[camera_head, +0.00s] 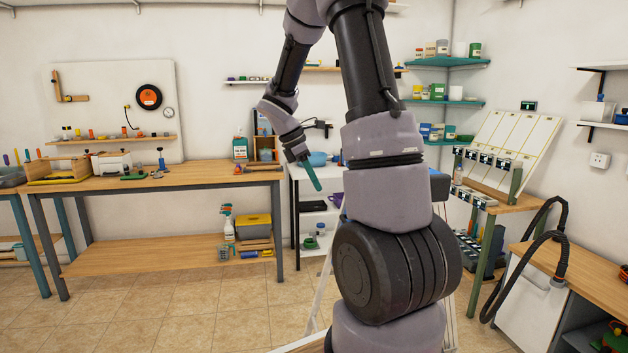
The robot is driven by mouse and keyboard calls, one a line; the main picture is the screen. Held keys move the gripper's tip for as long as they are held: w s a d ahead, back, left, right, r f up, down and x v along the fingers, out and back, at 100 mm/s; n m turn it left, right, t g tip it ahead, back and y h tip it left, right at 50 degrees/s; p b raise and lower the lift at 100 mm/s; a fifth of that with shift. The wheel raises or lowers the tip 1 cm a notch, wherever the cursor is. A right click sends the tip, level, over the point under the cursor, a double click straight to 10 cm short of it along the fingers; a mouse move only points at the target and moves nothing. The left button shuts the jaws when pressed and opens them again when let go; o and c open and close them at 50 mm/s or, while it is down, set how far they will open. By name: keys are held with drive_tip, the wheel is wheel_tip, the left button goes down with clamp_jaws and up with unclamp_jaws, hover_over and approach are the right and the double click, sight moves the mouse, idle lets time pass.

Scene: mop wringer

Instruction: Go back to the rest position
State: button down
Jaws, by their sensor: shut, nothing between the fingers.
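My arm rises through the middle of the view, bends over at the top and comes down on the left. The fingers are together and hold nothing. The gripper hangs in the air in front of a white shelf unit (297,172) in the picture and appears apart from it. No mop wringer can be made out; my arm hides part of the middle of the room.
A long wooden workbench (190,178) with tools stands at left. Corner shelves (447,62) and a slanted panel (513,143) are behind at right. A wooden counter (570,270) with a black hose (562,240) is at near right. The tiled floor (200,315) at left is clear.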

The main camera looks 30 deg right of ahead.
drive_tip(key=s+a+r+m+t+y, duration=0.7)
drive_tip(key=s+a+r+m, duration=0.8)
drive_tip(key=s+m, duration=0.3)
drive_tip(key=shift+s+a+r+m+t, duration=0.15)
drive_tip(key=shift+s+r+m+t, duration=0.25)
drive_tip(key=shift+r+t, duration=0.3)
drive_tip(key=shift+f, duration=0.1)
